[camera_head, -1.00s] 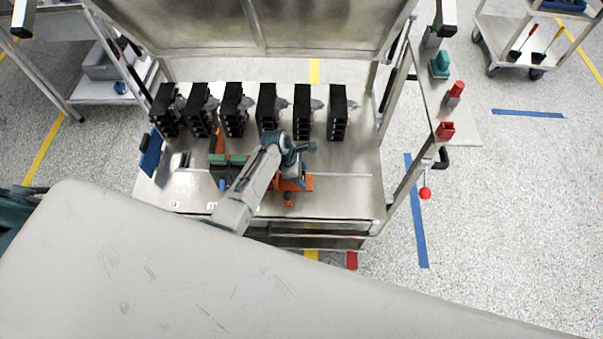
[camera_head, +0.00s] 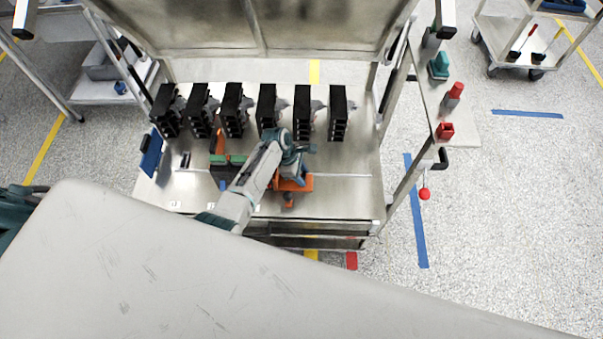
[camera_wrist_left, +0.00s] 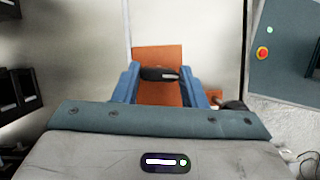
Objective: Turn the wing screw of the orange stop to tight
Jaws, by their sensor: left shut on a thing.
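The orange stop (camera_wrist_left: 158,56) stands upright in the left wrist view, with its dark wing screw (camera_wrist_left: 160,74) lying crosswise on its face. My left gripper (camera_wrist_left: 161,78) has one blue finger on each side of the screw and is shut on it. In the head view the gripper (camera_head: 296,174) is over the orange stop (camera_head: 306,187) near the bench's front edge, and my wrist hides the screw. My right gripper is not in view.
A row of black breakers (camera_head: 267,108) stands along the back of the metal bench (camera_head: 345,190). A dark block with green parts (camera_head: 222,170) lies left of my wrist. A blue panel (camera_head: 151,152) is at the bench's left edge. The bench's right front is clear.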

